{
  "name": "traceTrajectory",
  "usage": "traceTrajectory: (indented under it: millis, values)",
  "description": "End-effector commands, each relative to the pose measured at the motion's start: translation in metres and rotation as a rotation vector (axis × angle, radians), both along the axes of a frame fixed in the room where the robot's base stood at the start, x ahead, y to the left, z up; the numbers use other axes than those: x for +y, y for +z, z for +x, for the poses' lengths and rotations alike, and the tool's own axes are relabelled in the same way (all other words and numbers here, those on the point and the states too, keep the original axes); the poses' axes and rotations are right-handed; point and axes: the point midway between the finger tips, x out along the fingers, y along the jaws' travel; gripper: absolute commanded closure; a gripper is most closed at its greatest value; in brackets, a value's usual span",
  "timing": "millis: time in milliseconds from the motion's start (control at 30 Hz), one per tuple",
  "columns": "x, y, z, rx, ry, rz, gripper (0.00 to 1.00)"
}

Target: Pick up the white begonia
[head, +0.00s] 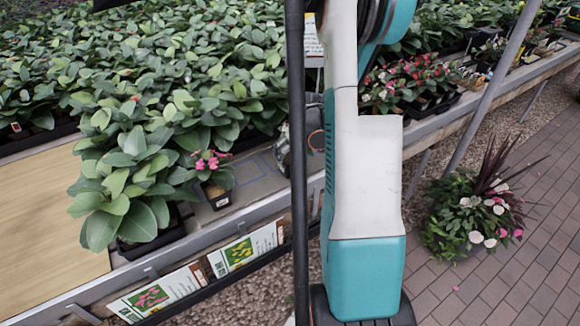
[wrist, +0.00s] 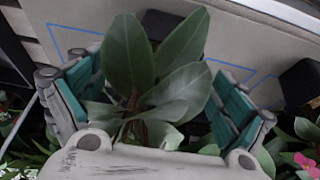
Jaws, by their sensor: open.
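In the wrist view my gripper (wrist: 158,92) is open, with its teal-padded fingers spread on either side of a plant with large green leaves (wrist: 175,95). The leaves rise between the fingers, and I cannot tell whether they touch them. I see no white flower on this plant, so I cannot tell whether it is the white begonia. In the head view my arm covers the middle, and the gripper is not visible. Small potted plants with red, pink and white flowers (head: 410,85) stand on the bench right of my arm. A small pink-flowered plant (head: 213,165) stands left of it.
Dense leafy plants (head: 190,60) fill the bench behind. Blue outlines mark a bare bench patch (head: 258,180). Two dark pots (wrist: 160,24) (wrist: 302,80) show near my gripper in the wrist view. A planter with white blooms (head: 475,215) stands on the brick floor at right.

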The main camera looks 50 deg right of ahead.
Motion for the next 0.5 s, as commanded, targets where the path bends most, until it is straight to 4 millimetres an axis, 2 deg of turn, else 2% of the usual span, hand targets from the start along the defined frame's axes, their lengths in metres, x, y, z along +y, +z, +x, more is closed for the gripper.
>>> traceTrajectory:
  millis: [167,400,500]
  values:
    - [-0.001,-0.011,0.004,0.0,0.001,0.0,0.07]
    - [-0.005,-0.043,0.018,0.0,0.0,-0.001,0.07]
    - [-0.005,-0.048,0.021,-0.001,0.0,-0.001,0.07]
